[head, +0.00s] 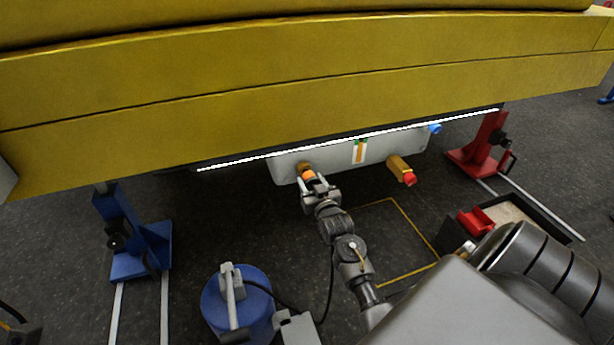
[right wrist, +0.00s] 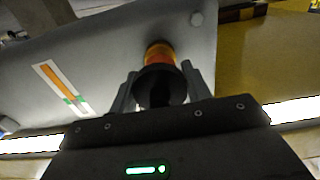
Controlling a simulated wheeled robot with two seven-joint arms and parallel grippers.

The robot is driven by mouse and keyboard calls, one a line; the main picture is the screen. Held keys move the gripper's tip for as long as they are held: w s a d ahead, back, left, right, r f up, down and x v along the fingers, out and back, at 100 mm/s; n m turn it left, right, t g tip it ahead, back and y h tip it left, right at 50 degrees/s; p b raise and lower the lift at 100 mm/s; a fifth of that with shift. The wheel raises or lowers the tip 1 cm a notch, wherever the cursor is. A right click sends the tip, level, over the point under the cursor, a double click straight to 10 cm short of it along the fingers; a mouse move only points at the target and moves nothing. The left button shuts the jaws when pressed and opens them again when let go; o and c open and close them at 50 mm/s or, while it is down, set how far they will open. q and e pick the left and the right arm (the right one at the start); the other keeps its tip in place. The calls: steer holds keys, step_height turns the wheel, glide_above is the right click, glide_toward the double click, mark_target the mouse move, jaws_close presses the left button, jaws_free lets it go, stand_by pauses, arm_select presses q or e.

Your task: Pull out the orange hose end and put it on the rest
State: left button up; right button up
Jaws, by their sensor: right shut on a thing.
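The orange hose end (head: 308,174) sits at the left part of the grey tank (head: 340,157) under the yellow boom. It also shows in the right wrist view (right wrist: 159,56), an orange band with a dark collar (right wrist: 160,86) below it, up against the tank's face. My right gripper (head: 312,184) is at the hose end, and in the right wrist view its fingers (right wrist: 160,88) are on both sides of the dark collar, shut on it. I cannot make out a rest for the hose. My left gripper is not in view.
A brass fitting with a red end (head: 402,170) and a blue fitting (head: 435,128) are on the tank's right. A blue stand (head: 135,235) and a red stand (head: 485,145) stand at the sides. A blue drum (head: 238,305) and a red-and-black tray (head: 520,225) are on the floor.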

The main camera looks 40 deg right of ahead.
steer(key=shift+p+v, duration=1)
steer(key=shift+v, duration=0.7)
